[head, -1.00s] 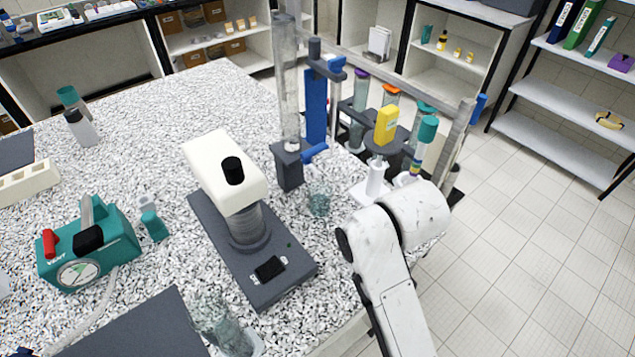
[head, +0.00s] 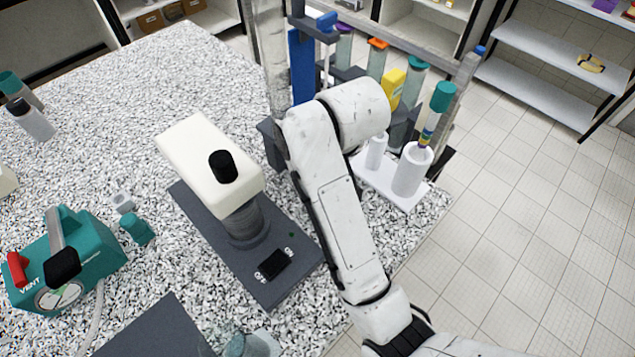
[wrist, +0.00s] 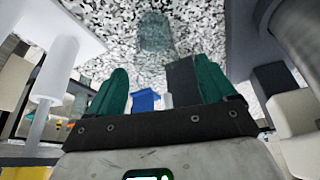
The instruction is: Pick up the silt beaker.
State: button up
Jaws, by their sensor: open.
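A clear glass beaker (wrist: 155,35), which I take to be the silt beaker, stands on the speckled bench in the wrist view. Its contents cannot be made out. My gripper (wrist: 161,70) has its two teal fingers spread apart with nothing between them. The beaker lies beyond the fingertips, roughly in line with the gap and apart from them. In the head view my arm hides both the gripper and this beaker. A second glass vessel (head: 246,345) shows partly at the bottom edge of the head view.
A white stand (head: 410,172) with cylinders is at right, near the bench edge. A teal vacuum pump (head: 75,265) is at left.

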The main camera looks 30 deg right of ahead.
jog(key=shift+d+p+x, duration=0.2)
jog(key=shift+p+x, duration=0.25)
jog(key=shift+x, duration=2.7)
jog(key=shift+s, duration=0.1)
jog(key=c, duration=1.2)
jog(key=shift+r, duration=0.15)
